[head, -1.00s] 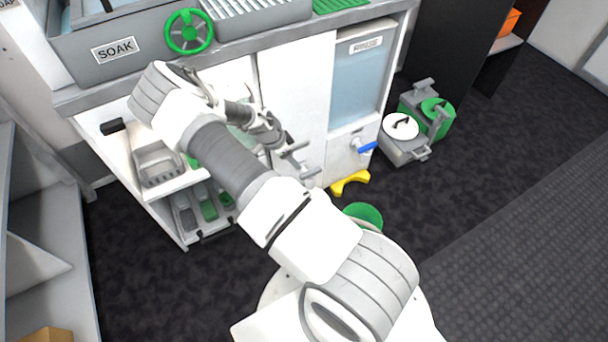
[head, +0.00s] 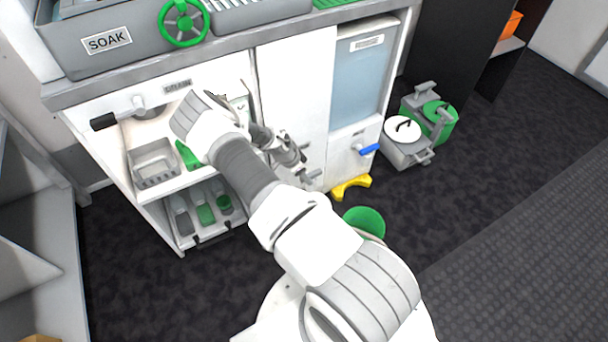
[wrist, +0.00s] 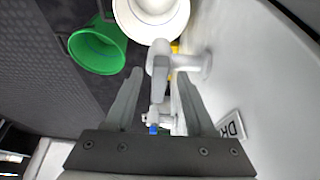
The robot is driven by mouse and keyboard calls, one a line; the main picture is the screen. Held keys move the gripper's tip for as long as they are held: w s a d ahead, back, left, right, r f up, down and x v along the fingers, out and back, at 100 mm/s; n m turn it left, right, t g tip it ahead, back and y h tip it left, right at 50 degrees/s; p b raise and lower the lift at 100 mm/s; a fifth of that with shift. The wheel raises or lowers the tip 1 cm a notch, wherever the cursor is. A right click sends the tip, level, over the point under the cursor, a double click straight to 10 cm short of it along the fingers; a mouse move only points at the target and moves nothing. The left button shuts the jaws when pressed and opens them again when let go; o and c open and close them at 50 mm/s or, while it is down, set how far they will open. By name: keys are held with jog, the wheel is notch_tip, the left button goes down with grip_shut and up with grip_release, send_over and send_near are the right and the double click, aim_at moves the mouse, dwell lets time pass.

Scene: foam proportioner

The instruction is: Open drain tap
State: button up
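In the wrist view a light grey tap (wrist: 165,68) sticks out from the white panel on the right. It lies between or just beyond the fingertips of my gripper (wrist: 155,85); I cannot tell its exact depth. The fingers are apart, with no object clearly gripped. A label beginning "DR" (wrist: 232,126) is on the panel beside the right finger. A small blue part (wrist: 153,130) shows between the fingers. In the head view my gripper (head: 308,168) is low by the cabinet front, left of a blue-handled tap (head: 367,149). Another tap with a black handle (head: 103,122) is at the left.
A green bucket (head: 365,221) stands on the floor near my base and also shows in the wrist view (wrist: 97,47). A yellow piece (head: 351,186) lies at the cabinet foot. Floor at the right is clear.

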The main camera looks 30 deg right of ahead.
aim_at(312, 177)
grip_shut()
jog(key=shift+r, duration=0.1)
jog(key=n, duration=0.1)
jog(key=s+n+t+p, duration=0.1)
jog(key=n, duration=0.1)
jog(key=shift+d+p, duration=0.1)
jog(key=shift+p, duration=0.2)
jog(key=n+t+y, duration=0.1)
jog(key=n, duration=0.2)
jog(key=s+d+n+t, duration=0.1)
jog(key=n, duration=0.3)
jog(key=n+t+y, duration=0.1)
jog(key=n, duration=0.2)
jog(key=shift+s+d+n+y, duration=0.25)
jog(key=shift+n+y, duration=0.05)
jog(key=shift+s+d+n+t+y, duration=0.15)
jog(key=shift+n+y, duration=0.1)
jog(key=shift+n, duration=0.45)
jog(key=shift+w+d+n+t+y, duration=0.15)
jog(key=shift+n+y, duration=0.15)
jog(key=shift+n, duration=0.4)
jog(key=shift+s+d+n+t+y, duration=0.15)
jog(key=shift+n+y, duration=0.1)
jog(key=shift+n, duration=0.45)
